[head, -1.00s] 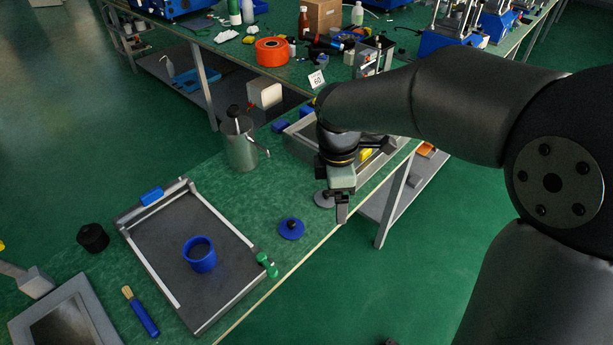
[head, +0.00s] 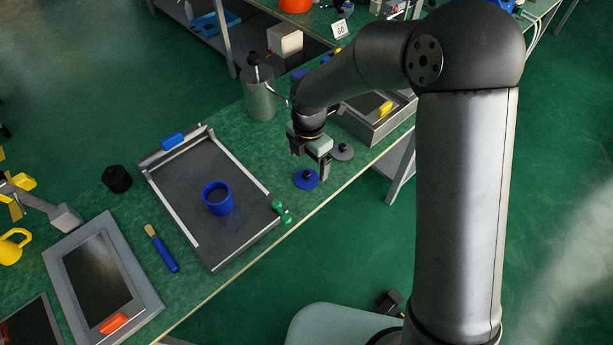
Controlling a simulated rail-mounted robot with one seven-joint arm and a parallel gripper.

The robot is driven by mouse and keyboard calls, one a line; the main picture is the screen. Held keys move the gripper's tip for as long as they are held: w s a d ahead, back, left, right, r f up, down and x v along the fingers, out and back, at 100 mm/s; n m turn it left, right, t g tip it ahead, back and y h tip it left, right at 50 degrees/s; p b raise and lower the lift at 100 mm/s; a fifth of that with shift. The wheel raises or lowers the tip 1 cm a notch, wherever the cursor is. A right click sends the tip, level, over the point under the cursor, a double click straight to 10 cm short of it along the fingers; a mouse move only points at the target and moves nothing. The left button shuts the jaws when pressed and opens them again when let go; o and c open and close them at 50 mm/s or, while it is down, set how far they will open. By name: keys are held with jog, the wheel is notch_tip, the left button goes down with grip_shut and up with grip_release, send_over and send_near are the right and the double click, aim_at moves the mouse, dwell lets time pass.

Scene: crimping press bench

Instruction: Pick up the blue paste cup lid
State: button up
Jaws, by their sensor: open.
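The blue paste cup lid (head: 305,180) lies flat on the green bench near its front edge, with a small dark knob on top. My gripper (head: 311,168) is open and empty, with its fingers pointing down just above and beside the lid. One finger shows close to the lid's right side. I cannot tell whether it touches. The blue paste cup (head: 217,199) stands uncovered on the dark framed plate (head: 195,215) to the left.
A metal can (head: 259,95) stands behind. Green knobs (head: 281,211) are on the plate's right edge. A blue-handled brush (head: 161,249) and a black knob (head: 117,179) lie left. A grey tray (head: 375,118) is right.

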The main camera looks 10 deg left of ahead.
aim_at(306, 173)
jog(key=f, duration=0.3)
jog(key=f+p, duration=0.1)
jog(key=f, duration=0.1)
jog(key=shift+s+a+f, duration=0.15)
jog(key=shift+a+f, duration=0.1)
jog(key=shift+f, duration=0.05)
jog(key=c, duration=1.1)
jog(key=shift+r, duration=0.1)
